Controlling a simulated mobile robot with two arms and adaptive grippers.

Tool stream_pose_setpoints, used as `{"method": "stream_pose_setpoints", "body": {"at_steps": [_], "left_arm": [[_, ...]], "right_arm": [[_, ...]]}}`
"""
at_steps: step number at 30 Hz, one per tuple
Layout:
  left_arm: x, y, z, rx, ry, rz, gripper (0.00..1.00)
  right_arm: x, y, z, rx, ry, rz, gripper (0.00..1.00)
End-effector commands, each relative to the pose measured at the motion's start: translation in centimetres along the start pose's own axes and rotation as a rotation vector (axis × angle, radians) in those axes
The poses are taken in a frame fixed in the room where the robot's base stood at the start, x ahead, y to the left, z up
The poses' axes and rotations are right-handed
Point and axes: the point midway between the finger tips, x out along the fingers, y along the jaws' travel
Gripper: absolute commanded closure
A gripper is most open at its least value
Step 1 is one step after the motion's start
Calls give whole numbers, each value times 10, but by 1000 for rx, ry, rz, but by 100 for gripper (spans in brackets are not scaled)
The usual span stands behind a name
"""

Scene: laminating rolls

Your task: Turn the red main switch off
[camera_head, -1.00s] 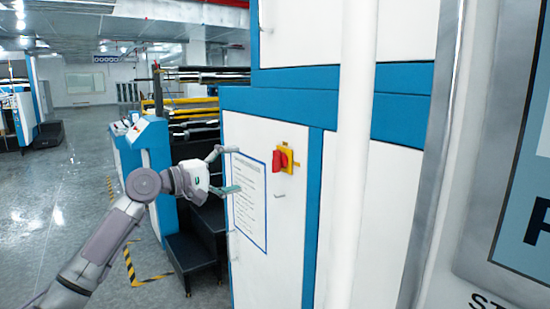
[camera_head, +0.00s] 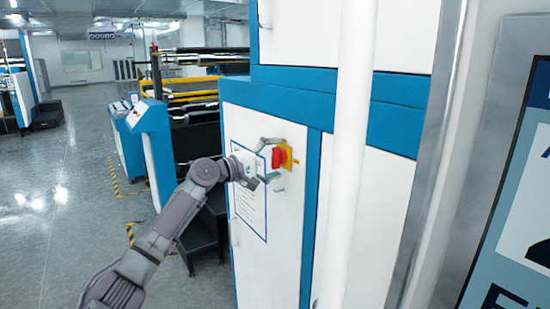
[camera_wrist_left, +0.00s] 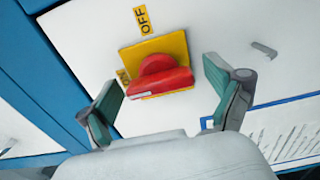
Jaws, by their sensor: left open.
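The red main switch (camera_head: 278,158) sits on a yellow plate (camera_head: 288,156) on the white cabinet door. In the left wrist view the red switch knob (camera_wrist_left: 162,80) stands out from its yellow plate (camera_wrist_left: 180,45), with an OFF label (camera_wrist_left: 143,19) at one edge and a partly hidden ON label (camera_wrist_left: 123,76) beside another. My left gripper (camera_head: 268,162) is open with its fingers towards the switch. In the left wrist view the open fingers (camera_wrist_left: 168,95) are on either side of the knob, with gaps to it. My right gripper is not in view.
A framed paper sheet (camera_head: 245,205) is on the door below and left of the switch. A small door handle (camera_wrist_left: 264,49) shows in the wrist view. A white post (camera_head: 348,150) stands to the right. Dark steps (camera_head: 200,250) stand left of the cabinet.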

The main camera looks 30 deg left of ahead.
Motion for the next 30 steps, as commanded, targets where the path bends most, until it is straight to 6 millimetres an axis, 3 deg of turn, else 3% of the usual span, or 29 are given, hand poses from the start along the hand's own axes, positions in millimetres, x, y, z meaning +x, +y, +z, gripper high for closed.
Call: {"method": "stream_pose_setpoints", "body": {"at_steps": [2,12,20,30], "left_arm": [[0,0,0,0,0,0,13],[0,0,0,0,0,0,69],[0,-2,0,26,0,0,69],[0,-5,0,228,-1,2,69]], "right_arm": [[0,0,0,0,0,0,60],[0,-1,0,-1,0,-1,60],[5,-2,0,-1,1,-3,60],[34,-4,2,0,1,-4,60]]}}
